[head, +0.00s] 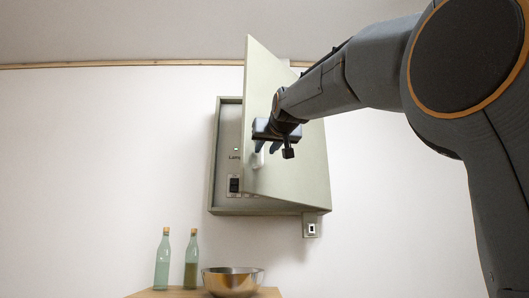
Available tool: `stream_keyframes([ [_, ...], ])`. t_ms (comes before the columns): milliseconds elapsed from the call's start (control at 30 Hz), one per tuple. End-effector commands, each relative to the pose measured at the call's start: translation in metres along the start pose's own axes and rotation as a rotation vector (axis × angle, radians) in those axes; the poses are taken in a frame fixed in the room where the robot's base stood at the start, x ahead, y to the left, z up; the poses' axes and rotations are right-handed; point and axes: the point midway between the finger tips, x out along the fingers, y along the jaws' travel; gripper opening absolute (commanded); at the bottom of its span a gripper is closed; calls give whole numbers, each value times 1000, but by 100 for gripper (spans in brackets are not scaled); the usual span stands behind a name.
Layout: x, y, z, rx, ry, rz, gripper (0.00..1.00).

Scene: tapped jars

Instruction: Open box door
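A pale green box (214,185) hangs on the wall. Its door (295,170) stands partly open, swung out towards me with its free edge on the left and its right side by the box's right edge. A whitish handle (257,160) sits near the door's free edge. My gripper (266,147) is in front of the door, just above the handle and close to it or touching. Its fingertips are small and dark, and I cannot tell whether they are closed on the handle. Inside the box, a dark switch (234,185) and a partly hidden label show.
Below the box, two corked bottles (162,262) (191,262) and a metal bowl (233,283) stand on a wooden surface (150,294). A small plate (311,229) is fixed under the box's right corner. The wall to the left is clear.

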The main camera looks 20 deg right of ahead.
Motion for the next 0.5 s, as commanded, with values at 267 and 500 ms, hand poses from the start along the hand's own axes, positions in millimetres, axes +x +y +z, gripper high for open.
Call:
stream_keyframes([
  [267, -45, 0, 2, 0, 1, 0, 28],
  [500, -62, -1, 2, 0, -1, -1, 28],
])
